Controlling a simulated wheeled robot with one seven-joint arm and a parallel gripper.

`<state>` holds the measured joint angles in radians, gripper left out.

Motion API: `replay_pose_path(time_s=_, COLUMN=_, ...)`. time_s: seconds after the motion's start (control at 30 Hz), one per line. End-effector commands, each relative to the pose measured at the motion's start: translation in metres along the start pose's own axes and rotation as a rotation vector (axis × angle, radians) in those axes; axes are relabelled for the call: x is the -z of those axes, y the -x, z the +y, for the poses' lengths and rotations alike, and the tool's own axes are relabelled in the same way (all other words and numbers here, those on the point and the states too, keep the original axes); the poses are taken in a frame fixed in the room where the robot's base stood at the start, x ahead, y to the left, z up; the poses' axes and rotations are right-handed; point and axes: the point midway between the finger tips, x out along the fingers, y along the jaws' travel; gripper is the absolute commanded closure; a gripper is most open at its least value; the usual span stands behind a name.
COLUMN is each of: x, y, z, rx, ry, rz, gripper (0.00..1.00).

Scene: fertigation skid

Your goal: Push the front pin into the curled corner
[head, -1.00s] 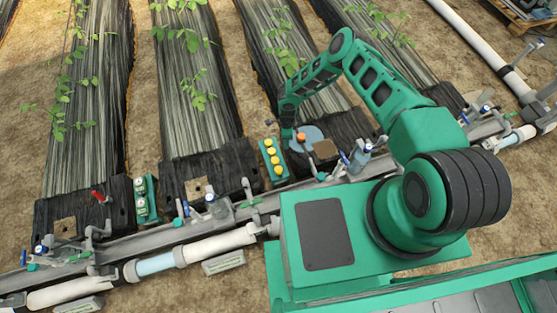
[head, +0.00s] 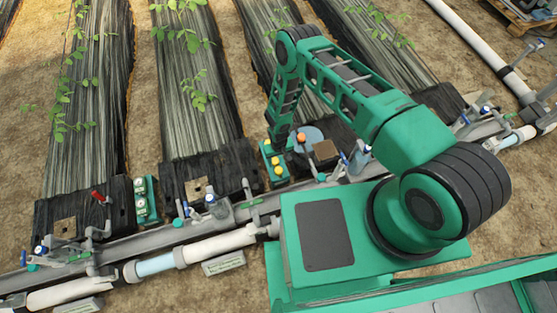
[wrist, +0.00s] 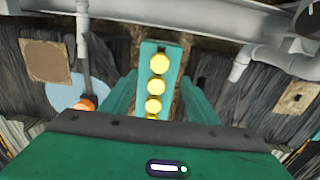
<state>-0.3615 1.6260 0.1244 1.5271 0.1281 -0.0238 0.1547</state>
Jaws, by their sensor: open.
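Several yellow-headed pins stand in a row in a green rack (wrist: 174,50), and the rack also shows in the head view (head: 267,164). The pin nearest the pipe (wrist: 160,63) is clear in the wrist view, and its yellow head shows in the head view (head: 278,170). My gripper (wrist: 159,80) is open, its green fingers apart on either side of the row, with nothing held. In the head view my arm hides the far end of the rack. Black film lies on both sides of the rack; I cannot tell which corner is curled.
A blue disc (wrist: 62,90) with an orange knob (wrist: 85,104) and a tan square (wrist: 45,61) lie left of the rack in the wrist view. A grey pipe with risers and valves (head: 165,240) runs along the bed ends.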

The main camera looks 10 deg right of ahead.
Motion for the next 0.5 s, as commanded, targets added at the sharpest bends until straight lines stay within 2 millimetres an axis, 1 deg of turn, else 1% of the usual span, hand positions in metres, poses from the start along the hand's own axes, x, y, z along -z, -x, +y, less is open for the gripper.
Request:
replay_pose_path(time_s=0.3, x=-0.002, y=-0.049, z=0.001, rx=-0.001, ry=-0.004, rz=-0.001, gripper=0.45)
replay_pose_path(time_s=0.5, x=-0.001, y=-0.078, z=0.001, rx=-0.001, ry=-0.004, rz=-0.001, gripper=0.45)
